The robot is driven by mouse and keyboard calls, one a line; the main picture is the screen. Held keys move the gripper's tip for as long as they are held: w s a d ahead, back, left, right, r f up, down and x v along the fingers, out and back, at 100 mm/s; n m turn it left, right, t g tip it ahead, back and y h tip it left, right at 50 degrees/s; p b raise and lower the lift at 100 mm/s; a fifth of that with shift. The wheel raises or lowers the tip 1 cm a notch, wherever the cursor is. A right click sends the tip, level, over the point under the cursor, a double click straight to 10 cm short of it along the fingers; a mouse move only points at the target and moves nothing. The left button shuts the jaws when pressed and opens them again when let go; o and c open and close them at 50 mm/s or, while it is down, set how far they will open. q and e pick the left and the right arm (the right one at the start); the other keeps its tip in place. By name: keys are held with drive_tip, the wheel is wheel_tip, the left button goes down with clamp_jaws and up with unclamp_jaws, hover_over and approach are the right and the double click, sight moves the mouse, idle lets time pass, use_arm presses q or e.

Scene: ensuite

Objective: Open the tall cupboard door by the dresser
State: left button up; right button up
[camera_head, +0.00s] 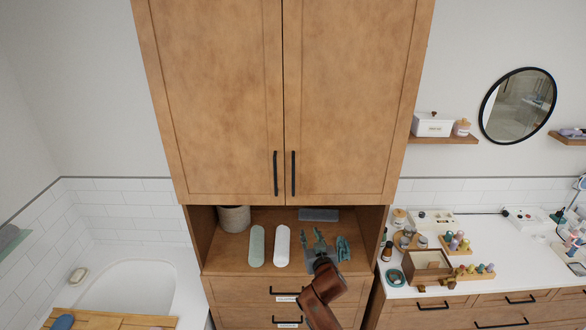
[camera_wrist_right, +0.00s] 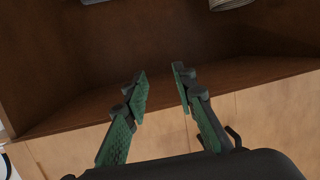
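The tall wooden cupboard has two shut doors, the left door (camera_head: 225,95) and the right door (camera_head: 350,95). Their black upright handles stand side by side at the middle seam: the left handle (camera_head: 276,173) and the right handle (camera_head: 293,173). My right gripper (camera_head: 321,243) is below the doors, in front of the open niche, a little right of the handles and touching neither. In the right wrist view its green fingers (camera_wrist_right: 159,78) are spread with nothing between them. My left gripper is out of view.
The niche shelf (camera_head: 230,262) holds a pot (camera_head: 234,218), a green case (camera_head: 257,246) and a white case (camera_head: 282,246). Drawers with black handles (camera_head: 285,292) are below. A bathtub (camera_head: 130,290) is left; a cluttered counter (camera_head: 400,270) is right. Space before the doors looks clear.

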drive_tip(key=t+y+p, duration=0.1)
drive_tip(key=t+p, duration=0.1)
drive_tip(key=p, duration=0.1)
approach(294, 176)
drive_tip(key=w+f, duration=0.1)
drive_tip(key=w, duration=0.3)
drive_tip(key=w+a+p, duration=0.1)
drive_tip(key=w, duration=0.3)
drive_tip(key=shift+w+a+r+p, duration=0.2)
drive_tip(key=shift+a+r+p, duration=0.1)
drive_tip(key=shift+a+r, duration=0.1)
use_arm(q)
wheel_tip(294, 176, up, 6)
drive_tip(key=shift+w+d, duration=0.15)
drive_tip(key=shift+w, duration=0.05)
use_arm(e)
drive_tip(key=shift+w+a, duration=0.15)
drive_tip(key=shift+w, duration=0.85)
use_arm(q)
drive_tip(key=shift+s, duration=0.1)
use_arm(e)
drive_tip(key=shift+f, duration=0.1)
clamp_jaws()
